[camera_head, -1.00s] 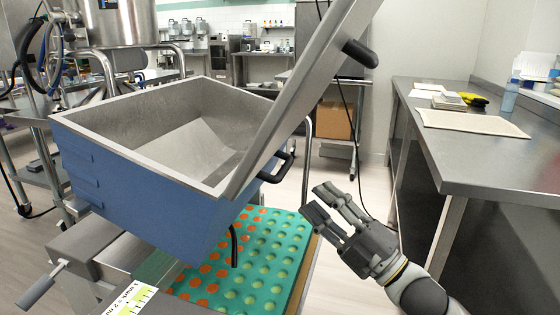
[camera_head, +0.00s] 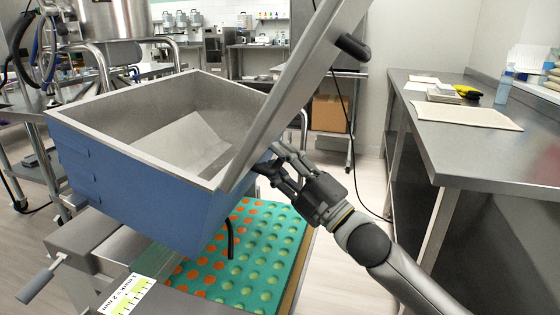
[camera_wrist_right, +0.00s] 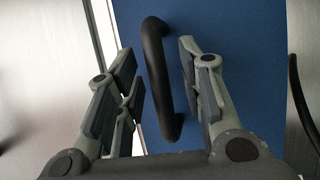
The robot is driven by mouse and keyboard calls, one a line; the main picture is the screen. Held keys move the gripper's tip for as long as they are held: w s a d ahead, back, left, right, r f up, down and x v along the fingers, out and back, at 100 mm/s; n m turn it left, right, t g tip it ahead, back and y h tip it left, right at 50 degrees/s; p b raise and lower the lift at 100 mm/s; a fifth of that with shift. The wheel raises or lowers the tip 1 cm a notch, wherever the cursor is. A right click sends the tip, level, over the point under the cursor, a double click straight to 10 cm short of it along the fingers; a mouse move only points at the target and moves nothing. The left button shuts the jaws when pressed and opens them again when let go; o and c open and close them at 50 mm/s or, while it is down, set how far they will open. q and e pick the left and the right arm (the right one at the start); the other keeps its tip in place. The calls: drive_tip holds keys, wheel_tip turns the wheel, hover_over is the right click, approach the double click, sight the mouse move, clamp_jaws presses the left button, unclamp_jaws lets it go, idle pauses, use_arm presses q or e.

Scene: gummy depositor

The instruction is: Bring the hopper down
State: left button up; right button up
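The hopper (camera_head: 130,190) is a blue box with a steel interior, raised above the teal mould tray (camera_head: 262,262), whose cavities are partly filled orange. A steel arm or lid edge (camera_head: 290,100) slants up over its right side. My right gripper (camera_head: 270,166) is at the hopper's right side, by its black handle. In the right wrist view the handle (camera_wrist_right: 158,80) stands between the two open fingers of the gripper (camera_wrist_right: 155,85), with a gap visible on the right side; the blue hopper wall (camera_wrist_right: 240,40) is behind it. My left gripper is not in view.
A steel counter (camera_head: 465,165) with a cutting board (camera_head: 470,116) and a bottle (camera_head: 504,85) runs along the right. A lever (camera_head: 40,280) sticks out at lower left. A cardboard box (camera_head: 328,113) sits on a cart behind. Floor between the machine and counter is clear.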

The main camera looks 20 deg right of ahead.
clamp_jaws()
idle(0.4)
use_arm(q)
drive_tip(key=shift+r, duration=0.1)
use_arm(e)
drive_tip(key=shift+a, duration=0.1)
